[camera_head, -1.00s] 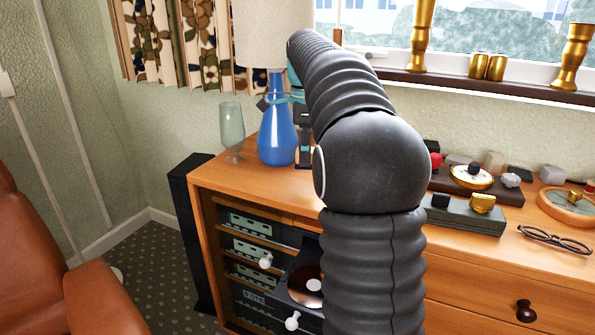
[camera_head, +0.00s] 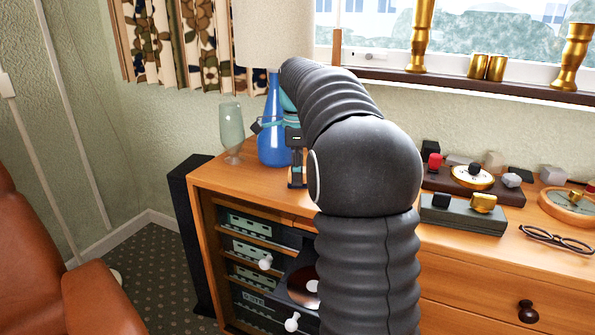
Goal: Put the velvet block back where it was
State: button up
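I cannot tell which thing is the velvet block. Several small blocks and stones sit on and around a dark tray (camera_head: 507,196) on the sideboard, among them a red one (camera_head: 434,160), a beige one (camera_head: 494,161) and a light grey one (camera_head: 553,175). A grey-green box (camera_head: 450,218) in front bears a black block (camera_head: 440,201) and a gold piece (camera_head: 482,202). My gripper (camera_head: 297,182) points down just above or at the sideboard top, in front of the blue lamp. It is small and partly hidden by my arm; whether it holds anything does not show.
The blue lamp (camera_head: 273,140) and a green glass goblet (camera_head: 231,131) stand close to my gripper. Eyeglasses (camera_head: 554,239) and a round wooden dial (camera_head: 571,207) lie at the right. My arm hides the sideboard's middle.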

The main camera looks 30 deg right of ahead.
jog(key=o, duration=0.4)
notch_tip(320, 180, up, 12)
jog(key=shift+r+p, duration=0.15)
jog(key=shift+p, duration=0.65)
